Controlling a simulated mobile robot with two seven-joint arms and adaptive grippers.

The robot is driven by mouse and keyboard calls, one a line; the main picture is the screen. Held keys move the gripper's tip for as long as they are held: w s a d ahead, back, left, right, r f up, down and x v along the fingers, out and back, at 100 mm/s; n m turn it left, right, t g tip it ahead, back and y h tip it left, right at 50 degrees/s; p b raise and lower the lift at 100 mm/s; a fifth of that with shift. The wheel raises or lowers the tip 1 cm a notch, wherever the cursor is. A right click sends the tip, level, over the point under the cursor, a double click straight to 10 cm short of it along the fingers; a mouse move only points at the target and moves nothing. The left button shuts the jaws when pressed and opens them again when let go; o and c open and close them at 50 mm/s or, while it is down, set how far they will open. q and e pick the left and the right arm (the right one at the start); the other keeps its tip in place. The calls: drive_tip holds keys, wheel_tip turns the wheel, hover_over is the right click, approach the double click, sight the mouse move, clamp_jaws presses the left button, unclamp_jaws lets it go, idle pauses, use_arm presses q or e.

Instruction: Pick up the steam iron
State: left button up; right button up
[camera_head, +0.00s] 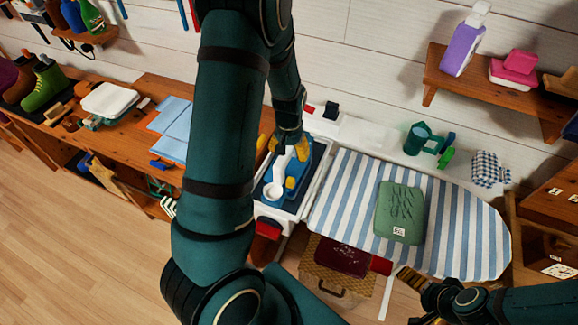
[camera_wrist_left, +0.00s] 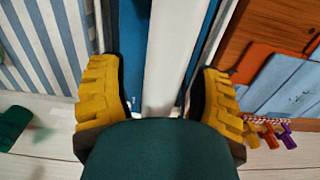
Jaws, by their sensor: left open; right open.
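The steam iron (camera_head: 300,166), blue with a white handle and yellow parts, rests on the dark tray at the left end of the ironing board. My left gripper (camera_head: 288,147) is over its far end, with yellow fingers apart. In the left wrist view, the white handle (camera_wrist_left: 172,60) runs between the open fingers of my left gripper (camera_wrist_left: 160,95), with gaps on both sides. Blue body shows beside it. My arm hides part of the area left of the iron. My right gripper (camera_head: 412,283) is open at the lower right, near the board's front edge.
The striped ironing board (camera_head: 455,225) carries a folded green cloth (camera_head: 399,212). A green cup-like item (camera_head: 418,138) stands behind it. The wooden bench (camera_head: 140,140) at left holds blue folded cloths (camera_head: 175,118). A wall shelf (camera_head: 497,95) holds a purple bottle (camera_head: 464,45).

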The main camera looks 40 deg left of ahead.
use_arm(q)
clamp_jaws()
drive_tip(key=shift+r, duration=0.1)
wheel_tip(320, 180, up, 10)
drive_tip(key=shift+p, duration=0.6)
drive_tip(key=shift+w, duration=0.1)
drive_tip(key=c, duration=0.9)
unclamp_jaws()
clamp_jaws()
